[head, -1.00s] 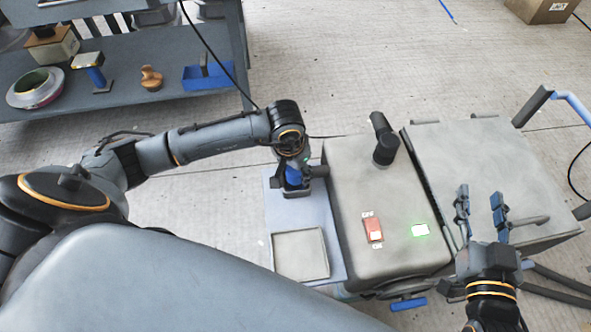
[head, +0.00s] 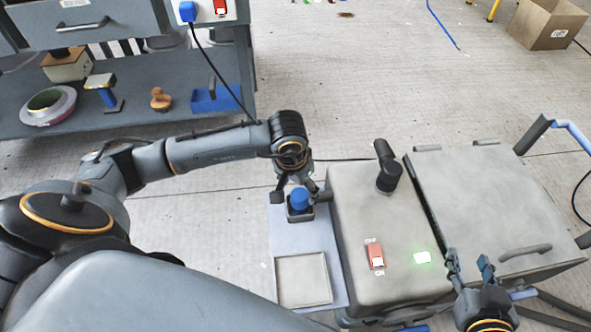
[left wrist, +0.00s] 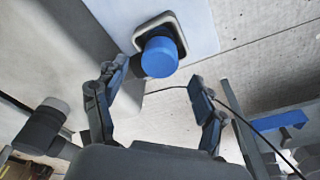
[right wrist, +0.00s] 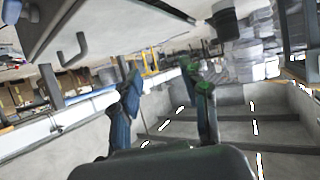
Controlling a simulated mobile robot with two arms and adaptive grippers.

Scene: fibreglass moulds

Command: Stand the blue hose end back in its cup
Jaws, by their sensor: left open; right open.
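The blue hose end (head: 299,198) stands in its dark square cup (head: 301,216) on the pale shelf beside the grey machine. It also shows in the left wrist view, the blue end (left wrist: 160,57) poking out of the cup (left wrist: 182,46). My left gripper (head: 298,190) is at the cup, its open fingers apart from the blue end in the left wrist view (left wrist: 150,88). My right gripper (head: 468,268) is open and empty over the front of the right-hand machine box; its fingers also show in the right wrist view (right wrist: 168,88).
A square tray (head: 303,280) lies on the shelf in front of the cup. A workbench (head: 140,110) stands behind at the left.

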